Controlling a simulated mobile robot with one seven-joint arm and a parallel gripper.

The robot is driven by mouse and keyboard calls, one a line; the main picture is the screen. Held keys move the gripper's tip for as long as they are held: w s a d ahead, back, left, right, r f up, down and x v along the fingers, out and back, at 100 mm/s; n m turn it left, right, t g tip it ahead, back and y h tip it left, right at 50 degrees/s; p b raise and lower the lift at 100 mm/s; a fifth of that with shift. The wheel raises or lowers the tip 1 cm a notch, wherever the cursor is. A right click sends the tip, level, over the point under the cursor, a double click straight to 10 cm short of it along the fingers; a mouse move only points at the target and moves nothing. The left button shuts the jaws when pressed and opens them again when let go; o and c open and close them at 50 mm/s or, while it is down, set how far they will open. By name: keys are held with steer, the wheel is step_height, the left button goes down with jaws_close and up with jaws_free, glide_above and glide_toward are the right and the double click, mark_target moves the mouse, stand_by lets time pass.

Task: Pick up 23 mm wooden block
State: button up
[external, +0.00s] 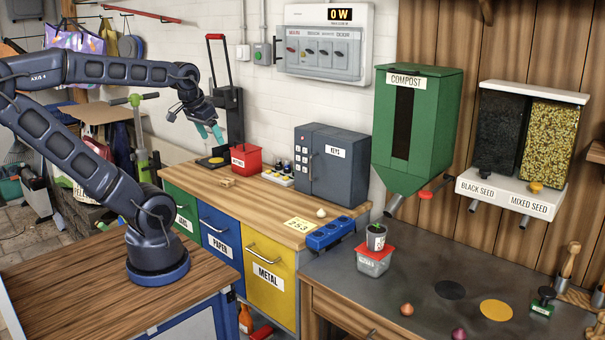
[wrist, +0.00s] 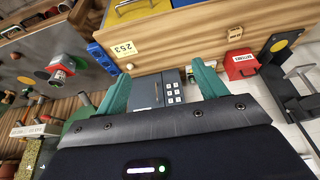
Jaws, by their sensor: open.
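The small wooden block (external: 227,182) lies on the light wooden counter (external: 262,205), in front of the red box. It also shows near the top of the wrist view (wrist: 235,32), right of centre. Its colour is close to the counter's. My gripper (external: 209,134) is in the air above the back left of the counter, well above the block and apart from it. In the wrist view my gripper (wrist: 162,86) has its two teal fingers spread, with nothing held between them.
A red box (external: 246,159), a black stand with a yellow disc (external: 213,162) and a grey key cabinet (external: 331,163) stand along the back.

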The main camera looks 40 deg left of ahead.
steer(key=n+g+h, duration=0.4)
steer(key=n+h, duration=0.1)
steer(key=n, duration=1.5)
glide_above(227, 180)
steer(key=s+a, duration=0.1)
steer(key=a, duration=0.3)
step_height(227, 180, down, 21)
steer(key=shift+a+f+x, duration=0.1)
steer(key=shift+a+x, duration=0.05)
steer(key=shift+x, duration=1.6)
steer(key=shift+a+f+x, duration=0.1)
steer(key=shift+a+x, duration=0.05)
steer(key=shift+x, duration=1.6)
steer(key=shift+a+x, duration=0.2)
steer(key=shift+x, duration=1.6)
steer(key=shift+w, duration=0.2)
steer(key=c, duration=1.1)
